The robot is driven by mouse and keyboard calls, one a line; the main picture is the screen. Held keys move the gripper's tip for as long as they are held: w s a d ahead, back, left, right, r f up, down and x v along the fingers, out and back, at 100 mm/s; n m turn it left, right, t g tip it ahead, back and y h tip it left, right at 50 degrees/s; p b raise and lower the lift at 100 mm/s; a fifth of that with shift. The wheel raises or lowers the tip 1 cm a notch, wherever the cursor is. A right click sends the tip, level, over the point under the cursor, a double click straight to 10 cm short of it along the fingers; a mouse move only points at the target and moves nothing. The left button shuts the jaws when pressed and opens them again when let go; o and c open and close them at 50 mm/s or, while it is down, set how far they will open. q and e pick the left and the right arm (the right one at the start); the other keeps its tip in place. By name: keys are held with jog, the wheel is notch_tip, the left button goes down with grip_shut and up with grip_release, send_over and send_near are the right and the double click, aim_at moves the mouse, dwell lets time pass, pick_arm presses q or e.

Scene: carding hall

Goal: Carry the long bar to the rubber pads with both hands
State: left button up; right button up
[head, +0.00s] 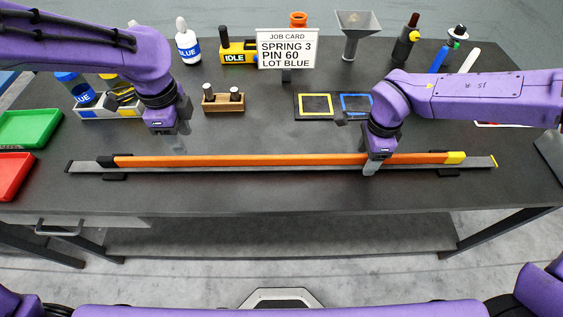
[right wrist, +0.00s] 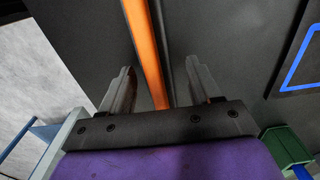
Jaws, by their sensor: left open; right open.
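The long bar (head: 240,160) is orange with a black left end and a yellow right end. It lies left to right along a long grey strip (head: 270,169) on the dark table. Dark flat pieces, possibly the rubber pads, show at the strip's front edge, left (head: 115,177) and right (head: 449,173). My left gripper (head: 176,146) is open above and behind the bar's left part, apart from it. My right gripper (head: 372,166) is open at the bar's right part. In the right wrist view the bar (right wrist: 146,50) runs between its open fingers (right wrist: 160,90).
Green (head: 30,128) and red (head: 12,174) trays sit at the left. The table's front strip is clear.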

pick_arm(q)
notch_tip(320, 180, up, 4)
jog(key=shift+f, duration=0.15)
pick_arm(e)
notch_tip(320, 180, up, 12)
dwell(0.5)
